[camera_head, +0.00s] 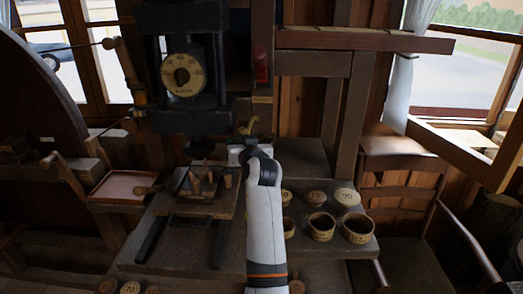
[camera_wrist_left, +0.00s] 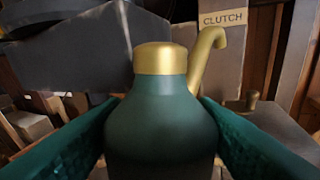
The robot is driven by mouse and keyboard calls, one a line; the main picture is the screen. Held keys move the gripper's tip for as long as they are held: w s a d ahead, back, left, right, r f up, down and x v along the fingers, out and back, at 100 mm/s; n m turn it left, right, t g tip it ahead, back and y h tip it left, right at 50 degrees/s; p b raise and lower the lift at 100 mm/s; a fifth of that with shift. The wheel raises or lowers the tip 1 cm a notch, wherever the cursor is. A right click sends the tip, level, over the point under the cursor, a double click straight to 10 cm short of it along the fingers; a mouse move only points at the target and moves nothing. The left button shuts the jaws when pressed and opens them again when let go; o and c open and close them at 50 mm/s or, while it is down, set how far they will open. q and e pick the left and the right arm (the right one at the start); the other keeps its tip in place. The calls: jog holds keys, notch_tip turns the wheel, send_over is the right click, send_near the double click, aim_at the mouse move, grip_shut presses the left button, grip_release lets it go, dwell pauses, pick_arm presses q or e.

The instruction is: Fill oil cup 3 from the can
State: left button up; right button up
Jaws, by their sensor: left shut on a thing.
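The oil can (camera_wrist_left: 160,120) fills the middle of the left wrist view, with a dark green body, a brass cap and a hooked brass spout on its right. It looks upright there. My left gripper (camera_head: 242,152) has a green finger on each side of the can and is shut on it. In the head view the brass spout (camera_head: 246,127) shows just beyond the gripper, and my arm hides most of the can. I cannot tell which thing is oil cup 3. My right gripper is not in view.
Several labelled round bowls, one of them here (camera_head: 321,226), and lidded or disc-like pieces (camera_head: 318,198) stand on the bench right of my arm. A wooden tray (camera_head: 190,207) with small blocks lies left. A dark press with a dial (camera_head: 183,74) rises behind. A CLUTCH sign (camera_wrist_left: 221,20) hangs near the spout.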

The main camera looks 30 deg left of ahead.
pick_arm(q)
jog(key=shift+s+r+n+t+y+b, duration=0.25)
jog(key=shift+n+t+b, duration=0.2)
jog(key=shift+b, duration=0.8)
jog(key=shift+d+r, duration=0.1)
jog(key=shift+r, duration=0.05)
jog(key=shift+s, duration=0.1)
